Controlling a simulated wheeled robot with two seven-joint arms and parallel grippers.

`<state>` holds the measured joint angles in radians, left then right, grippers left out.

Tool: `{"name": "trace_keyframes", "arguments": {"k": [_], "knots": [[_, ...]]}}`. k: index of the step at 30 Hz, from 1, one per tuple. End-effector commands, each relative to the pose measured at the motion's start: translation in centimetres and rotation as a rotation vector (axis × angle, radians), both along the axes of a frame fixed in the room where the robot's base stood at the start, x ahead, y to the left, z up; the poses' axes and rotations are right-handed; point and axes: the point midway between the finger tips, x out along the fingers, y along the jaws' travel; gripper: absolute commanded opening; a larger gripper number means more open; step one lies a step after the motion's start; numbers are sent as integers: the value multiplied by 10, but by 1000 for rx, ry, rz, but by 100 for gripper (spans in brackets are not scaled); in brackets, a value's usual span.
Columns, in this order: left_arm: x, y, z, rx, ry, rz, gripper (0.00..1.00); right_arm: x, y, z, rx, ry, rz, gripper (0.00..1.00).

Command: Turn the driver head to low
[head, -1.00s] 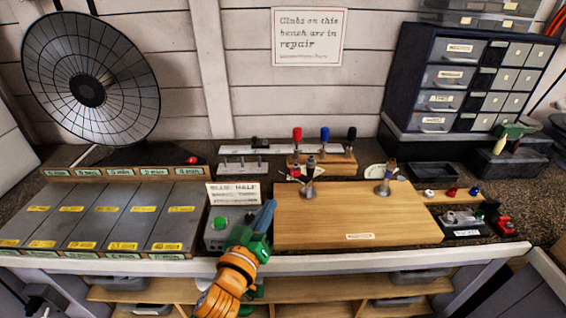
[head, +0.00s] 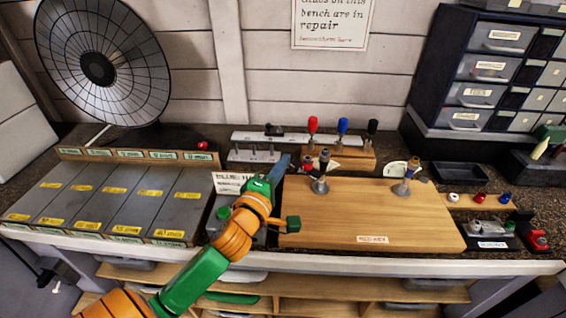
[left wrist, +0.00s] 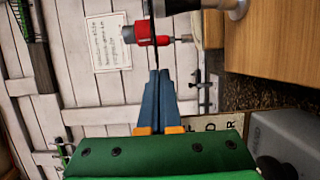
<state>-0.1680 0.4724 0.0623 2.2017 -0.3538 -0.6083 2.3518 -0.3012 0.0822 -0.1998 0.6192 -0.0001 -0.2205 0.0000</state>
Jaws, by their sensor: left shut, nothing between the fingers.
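My left gripper (head: 284,160) is shut and empty, its blue fingers above the back left of the wooden board (head: 400,222). They are near the left metal post (head: 319,184), which has a dark and red top; contact cannot be told. The right metal post (head: 405,185) stands at the board's back right. I cannot tell which part is the driver head, or its setting. In the left wrist view the shut fingers (left wrist: 160,78) point at a thin dark bar, with a red handle (left wrist: 147,32) beyond. My right gripper is not in view.
Red, blue (head: 342,126) and black handled tools stand in a wooden rack (head: 350,159) behind the board. Grey lidded bins (head: 60,192) fill the left. A black tray (head: 459,173) and small parts (head: 480,197) lie right. Drawers (head: 485,66) stand at the back right.

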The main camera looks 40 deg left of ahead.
Motion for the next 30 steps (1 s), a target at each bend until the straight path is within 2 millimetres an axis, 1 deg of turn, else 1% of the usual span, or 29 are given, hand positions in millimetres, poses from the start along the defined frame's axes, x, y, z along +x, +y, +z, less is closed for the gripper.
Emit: {"name": "trace_keyframes", "arguments": {"k": [10, 18, 30], "knots": [[3, 0, 0, 0, 0, 0, 0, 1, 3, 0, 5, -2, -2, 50], [-2, -14, 0, -3, -2, 0, 0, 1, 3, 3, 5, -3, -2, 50], [0, -14, 1, -1, -1, -1, 0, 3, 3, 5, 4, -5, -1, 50]]}}
